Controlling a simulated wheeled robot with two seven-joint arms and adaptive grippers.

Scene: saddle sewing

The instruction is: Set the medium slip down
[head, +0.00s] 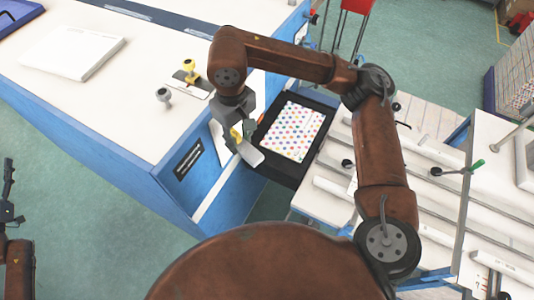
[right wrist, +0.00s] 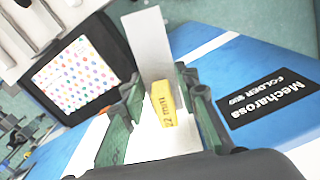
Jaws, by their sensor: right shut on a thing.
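My right gripper (head: 243,138) is shut on the medium slip (head: 251,154), a thin pale plate with a yellow block on it. In the right wrist view the fingers (right wrist: 158,108) grip the yellow block (right wrist: 162,103), which bears partly readable mm lettering, and the pale plate (right wrist: 150,50) extends beyond them. In the head view the slip hangs tilted beside the blue-sided machine's edge, near the left edge of the black tray; contact with a surface cannot be told. My left gripper (head: 9,205) is at the left picture edge, far from the slip; its jaw state is unclear.
The black tray (head: 262,164) holds a polka-dot sheet (head: 292,131). The worktop's front left is clear. White rails (head: 440,190) lie at right.

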